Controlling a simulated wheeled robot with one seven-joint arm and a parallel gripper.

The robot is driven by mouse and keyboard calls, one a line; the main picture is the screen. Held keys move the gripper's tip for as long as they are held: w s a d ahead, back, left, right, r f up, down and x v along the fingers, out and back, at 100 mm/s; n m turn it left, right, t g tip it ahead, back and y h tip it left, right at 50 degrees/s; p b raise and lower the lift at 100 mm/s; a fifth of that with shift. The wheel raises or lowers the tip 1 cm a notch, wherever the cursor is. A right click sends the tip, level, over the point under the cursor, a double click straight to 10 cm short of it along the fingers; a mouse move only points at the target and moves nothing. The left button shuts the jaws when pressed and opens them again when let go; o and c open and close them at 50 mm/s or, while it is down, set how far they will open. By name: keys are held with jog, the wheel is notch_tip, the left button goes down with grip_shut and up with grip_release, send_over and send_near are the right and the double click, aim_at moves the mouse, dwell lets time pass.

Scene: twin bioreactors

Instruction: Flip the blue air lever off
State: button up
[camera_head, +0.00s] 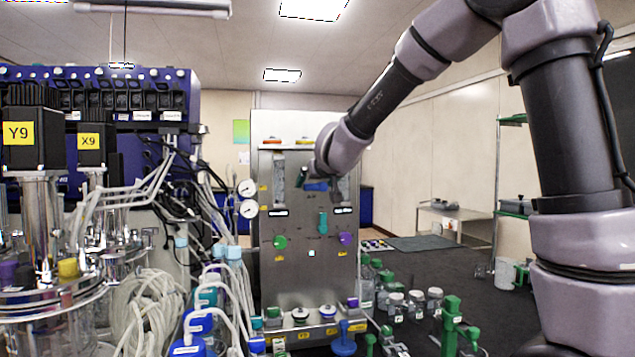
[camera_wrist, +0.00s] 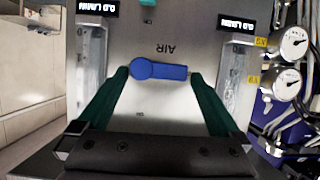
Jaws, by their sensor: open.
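The blue air lever (camera_wrist: 160,70) lies level on the grey metal panel (camera_wrist: 160,25), next to the printed word AIR, which appears upside down in the wrist view. Its round hub is at the left and its handle points right there. In the head view the lever (camera_head: 316,187) shows partly behind my wrist. My gripper (camera_wrist: 159,76) is open, with its green fingers on either side of the lever. The left fingertip is close to the hub and the right one is near the handle's end. I cannot tell whether either touches it.
Two flow tubes (camera_wrist: 92,55) (camera_wrist: 236,75) flank the lever. Pressure gauges (camera_head: 247,188) stick out at the panel's left edge. A teal lever (camera_head: 323,222), a green knob (camera_head: 280,242) and a purple knob (camera_head: 345,239) sit lower. Bottles (camera_head: 415,303) stand on the dark bench.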

jog(key=v, duration=1)
jog(key=shift+s+r, duration=0.2)
jog(key=shift+s, duration=0.15)
jog(key=s+d+r+m+g+y, duration=0.1)
jog(key=s+d+r+g+y, duration=0.15)
jog(key=s+d, duration=0.45)
jog(key=s+d+f+m+g+h, duration=0.1)
jog(key=s+d+f+m+g, duration=0.1)
jog(key=s+d+f, duration=0.2)
jog(key=s+d+f+m+g+h, duration=0.2)
jog(key=s+d+f, duration=0.3)
jog(key=s+d, duration=0.3)
jog(key=s+m, duration=0.1)
jog(key=s, duration=0.2)
jog(key=shift+d+f+m, duration=0.3)
